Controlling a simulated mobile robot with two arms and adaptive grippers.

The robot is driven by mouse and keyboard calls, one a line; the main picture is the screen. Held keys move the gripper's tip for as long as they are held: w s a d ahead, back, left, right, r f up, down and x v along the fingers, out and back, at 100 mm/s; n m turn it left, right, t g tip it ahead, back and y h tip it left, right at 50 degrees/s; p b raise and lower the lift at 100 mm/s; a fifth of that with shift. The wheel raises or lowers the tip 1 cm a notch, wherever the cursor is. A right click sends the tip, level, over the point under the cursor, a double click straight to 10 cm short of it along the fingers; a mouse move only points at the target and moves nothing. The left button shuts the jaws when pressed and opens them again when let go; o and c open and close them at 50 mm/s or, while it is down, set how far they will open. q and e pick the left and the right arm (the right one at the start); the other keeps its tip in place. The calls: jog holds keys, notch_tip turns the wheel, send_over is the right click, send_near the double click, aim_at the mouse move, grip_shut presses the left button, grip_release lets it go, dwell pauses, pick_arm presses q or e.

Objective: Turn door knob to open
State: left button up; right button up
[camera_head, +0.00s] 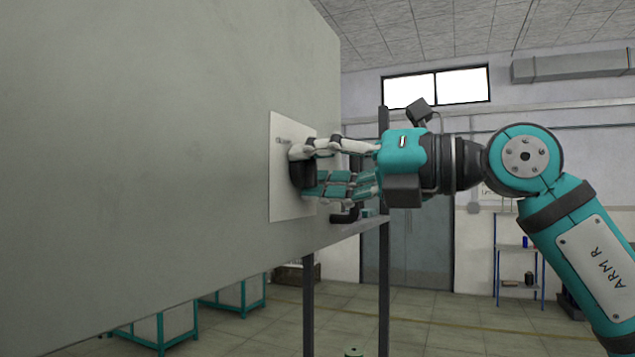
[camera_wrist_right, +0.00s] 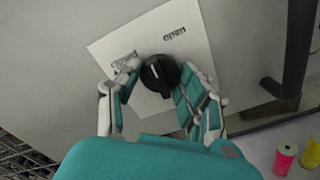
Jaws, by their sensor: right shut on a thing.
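A black round knob (camera_wrist_right: 160,73) sits on a white label plate (camera_wrist_right: 110,45) fixed to a large grey door panel (camera_head: 150,150). The word "open" shows on the plate above and right of the knob; a second word at its left is partly covered by a finger. The knob (camera_head: 301,173) and the plate (camera_head: 283,200) also show in the head view. My right gripper (camera_head: 312,172) comes in from the right and is shut on the knob, with fingers on both its sides in the wrist view (camera_wrist_right: 158,88). My left gripper is not in view.
A dark bar handle (camera_wrist_right: 293,60) stands right of the plate in the wrist view. Pink (camera_wrist_right: 286,158) and yellow (camera_wrist_right: 312,152) spools are at its lower right. Dark posts (camera_head: 384,270) stand by the panel's right edge. A blue-framed shelf (camera_head: 520,265) is far behind.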

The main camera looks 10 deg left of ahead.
jog(key=m+b, duration=0.2)
jog(key=m, duration=0.2)
jog(key=shift+d+m, duration=0.1)
jog(key=shift+m, duration=0.2)
jog(key=shift+r+m+b, duration=0.1)
jog(key=shift+m+b, duration=0.85)
jog(key=shift+m, duration=0.95)
jog(key=o, duration=1.2)
jog(key=shift+c, duration=0.2)
jog(key=s+d, duration=0.2)
jog(key=d, duration=0.9)
jog(key=shift+d, duration=0.4)
jog(key=shift+s, duration=0.1)
